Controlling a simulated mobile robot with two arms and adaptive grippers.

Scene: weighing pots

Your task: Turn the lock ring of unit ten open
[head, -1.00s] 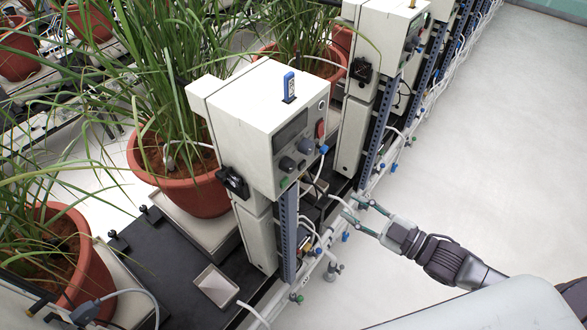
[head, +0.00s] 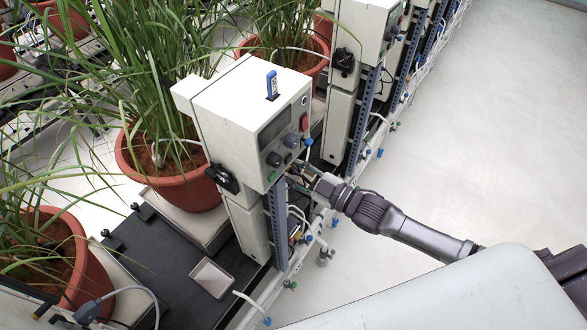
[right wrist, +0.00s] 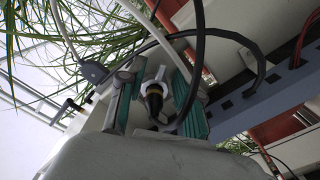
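My right gripper (head: 297,174) reaches in low at the front of the nearest white control box (head: 250,115), partly hidden beneath its front edge. No unit number is readable. In the right wrist view, the gripper's two teal-padded fingers (right wrist: 156,88) stand apart, open. Between them, towards the tips, is a small pale ring with side lugs (right wrist: 153,87) around a black plug-like part (right wrist: 155,103). I see a gap on both sides of the ring, and cannot tell whether either finger touches it. The ring is hidden in the head view. My left gripper is not in view.
A perforated blue-grey post (head: 277,225) stands just left of the gripper; cables and hoses (right wrist: 200,65) hang close to the fingers. Potted plants (head: 175,185) stand behind the box. A small tray (head: 212,278) lies on the black bench. The floor at right (head: 480,130) is clear.

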